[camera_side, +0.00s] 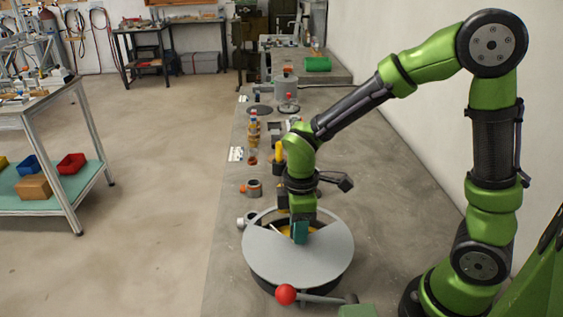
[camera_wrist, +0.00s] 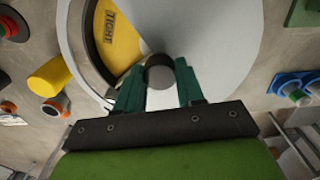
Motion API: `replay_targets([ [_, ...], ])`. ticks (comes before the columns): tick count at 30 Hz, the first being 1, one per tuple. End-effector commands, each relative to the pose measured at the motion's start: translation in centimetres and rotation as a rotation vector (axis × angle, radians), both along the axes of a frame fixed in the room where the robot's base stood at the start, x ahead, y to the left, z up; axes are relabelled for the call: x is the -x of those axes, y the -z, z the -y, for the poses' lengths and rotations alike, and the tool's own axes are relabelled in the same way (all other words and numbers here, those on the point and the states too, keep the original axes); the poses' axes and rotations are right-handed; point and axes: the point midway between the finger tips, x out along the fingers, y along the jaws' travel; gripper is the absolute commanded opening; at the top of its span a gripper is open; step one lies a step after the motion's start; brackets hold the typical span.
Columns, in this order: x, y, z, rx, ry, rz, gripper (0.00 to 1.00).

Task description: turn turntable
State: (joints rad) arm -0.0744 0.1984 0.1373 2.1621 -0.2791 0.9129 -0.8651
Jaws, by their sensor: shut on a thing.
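The turntable (camera_side: 325,262) is a round grey disc on a dark base on the bench. An opening in its top shows a yellow area beneath, and the wrist view shows a yellow part (camera_wrist: 122,38) there with the word "TIGHT". My gripper (camera_side: 300,232) points down over the disc near its middle. In the wrist view its two teal fingers (camera_wrist: 160,88) are on either side of a grey round knob (camera_wrist: 160,74), shut on it. The knob's lower part is hidden by the fingers.
A red ball-ended lever (camera_side: 286,294) is at the turntable's front edge. A grey cylinder with an orange end (camera_side: 253,188) stands behind it. Several small parts line the bench's left side. The bench (camera_side: 385,225) is bare to the right of the disc.

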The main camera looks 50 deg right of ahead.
Motion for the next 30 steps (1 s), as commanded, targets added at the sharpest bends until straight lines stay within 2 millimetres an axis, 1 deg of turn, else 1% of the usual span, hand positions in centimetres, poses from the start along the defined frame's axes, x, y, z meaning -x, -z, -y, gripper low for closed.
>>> replay_targets([
  [6, -0.01, -0.16, 0.05, 0.001, -0.183, 0.001, 0.00],
  [15, -0.01, -0.16, 0.03, 0.000, -0.363, 0.001, 0.00],
  [22, -0.01, -0.16, 0.02, 0.001, -0.430, 0.001, 0.00],
  [30, -0.01, -0.15, 0.01, 0.001, -0.448, 0.001, 0.00],
])
